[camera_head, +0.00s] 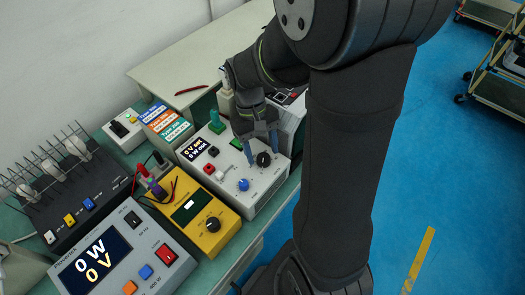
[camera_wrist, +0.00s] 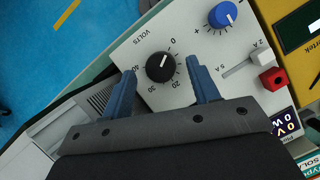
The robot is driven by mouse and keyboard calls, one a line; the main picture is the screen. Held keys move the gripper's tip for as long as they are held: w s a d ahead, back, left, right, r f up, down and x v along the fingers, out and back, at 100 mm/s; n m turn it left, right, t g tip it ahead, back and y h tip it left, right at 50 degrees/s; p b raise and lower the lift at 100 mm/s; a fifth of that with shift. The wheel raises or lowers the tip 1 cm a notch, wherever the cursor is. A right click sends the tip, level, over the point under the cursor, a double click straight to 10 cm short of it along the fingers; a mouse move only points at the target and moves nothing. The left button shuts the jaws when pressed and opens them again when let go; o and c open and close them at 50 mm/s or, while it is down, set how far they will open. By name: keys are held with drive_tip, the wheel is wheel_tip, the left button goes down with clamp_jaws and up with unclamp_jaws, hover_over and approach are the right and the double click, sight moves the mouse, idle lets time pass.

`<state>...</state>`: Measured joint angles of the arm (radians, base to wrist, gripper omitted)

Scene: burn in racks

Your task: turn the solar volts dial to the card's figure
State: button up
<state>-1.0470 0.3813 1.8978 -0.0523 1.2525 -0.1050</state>
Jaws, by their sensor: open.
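The solar volts dial is a black knob (camera_wrist: 160,67) marked VOLTS on a white panel, with a printed scale around it. Its white pointer mark points toward the top of the wrist view, roughly near the 0 side. It also shows as a black dial (camera_head: 263,159) on the white unit in the head view. My gripper (camera_wrist: 160,68) is open, with its blue fingers on either side of the dial and gaps showing. In the head view my gripper (camera_head: 262,150) is over the unit. A card with blue, orange and green bands (camera_head: 165,122) stands behind; its figures are too small to read surely.
A yellow meter (camera_head: 195,212) and a grey load unit (camera_head: 120,255) stand to the left in the head view. A black rack (camera_head: 60,185) holds several wire prongs.

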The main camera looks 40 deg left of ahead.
drive_tip(key=shift+d+f, duration=0.2)
drive_tip(key=shift+f, duration=0.35)
drive_tip(key=c, duration=1)
drive_tip(key=shift+o, duration=0.2)
drive_tip(key=shift+m, duration=0.3)
